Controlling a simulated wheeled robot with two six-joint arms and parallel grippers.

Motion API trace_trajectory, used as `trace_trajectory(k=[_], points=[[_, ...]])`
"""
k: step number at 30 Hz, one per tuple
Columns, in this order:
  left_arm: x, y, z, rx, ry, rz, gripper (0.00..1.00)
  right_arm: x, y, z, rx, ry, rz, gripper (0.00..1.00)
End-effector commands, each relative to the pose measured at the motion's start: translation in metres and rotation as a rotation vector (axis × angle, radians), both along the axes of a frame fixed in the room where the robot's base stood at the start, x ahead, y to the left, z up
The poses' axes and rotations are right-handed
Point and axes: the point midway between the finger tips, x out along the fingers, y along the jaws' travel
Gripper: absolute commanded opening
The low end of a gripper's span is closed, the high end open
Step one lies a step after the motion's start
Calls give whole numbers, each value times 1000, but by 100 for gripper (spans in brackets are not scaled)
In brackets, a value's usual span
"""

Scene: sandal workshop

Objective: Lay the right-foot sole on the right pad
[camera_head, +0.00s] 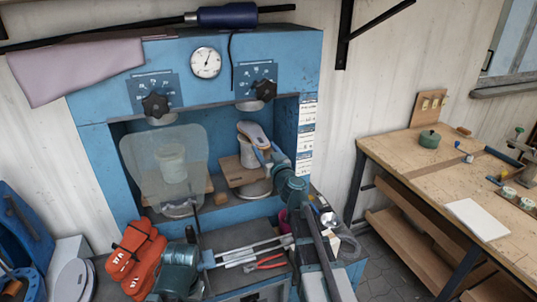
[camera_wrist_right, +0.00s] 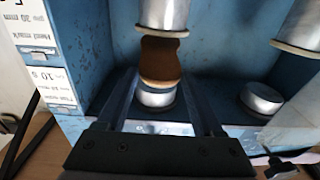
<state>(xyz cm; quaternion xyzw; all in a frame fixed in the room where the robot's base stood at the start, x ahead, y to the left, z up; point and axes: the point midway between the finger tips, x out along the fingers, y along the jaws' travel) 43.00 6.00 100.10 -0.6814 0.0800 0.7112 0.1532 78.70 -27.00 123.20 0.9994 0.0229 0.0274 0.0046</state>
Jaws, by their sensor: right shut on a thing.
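The sole (camera_head: 254,132) is pale on top in the head view, over the right station of the blue press. It shows as a brown shape (camera_wrist_right: 160,60) in the wrist view. My right gripper (camera_head: 268,156) is shut on its near end. The right pad (camera_wrist_right: 158,34) is a cream-rimmed disc on a metal post (camera_head: 251,155). The sole overlaps it, and I cannot tell whether they touch. The upper ram (camera_wrist_right: 157,99) is on the sole's other side. My left gripper (camera_head: 208,260) is low over the bench, its jaws unclear.
A clear guard (camera_head: 160,165) covers the left station. Orange sandal parts (camera_head: 138,258) lie at the lower left. Red pliers (camera_head: 265,263) lie on the front bench. A wooden table (camera_head: 430,170) stands at the right. The press side walls leave little room around my right gripper.

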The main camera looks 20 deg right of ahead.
Motion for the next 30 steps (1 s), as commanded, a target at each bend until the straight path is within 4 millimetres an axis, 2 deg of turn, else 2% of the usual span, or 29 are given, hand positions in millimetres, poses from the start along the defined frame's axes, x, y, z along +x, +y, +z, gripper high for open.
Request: trace_trajectory(k=[6, 15, 30], points=[[0, 0, -4, 0, 0, 0, 50, 23, 0, -4, -1, 0, 0, 19], [0, 0, -14, 0, 0, 1, 50, 45, 1, -14, 0, 0, -1, 19], [0, 0, -15, 0, 0, 1, 50, 47, 2, -15, 0, 0, 0, 19]])
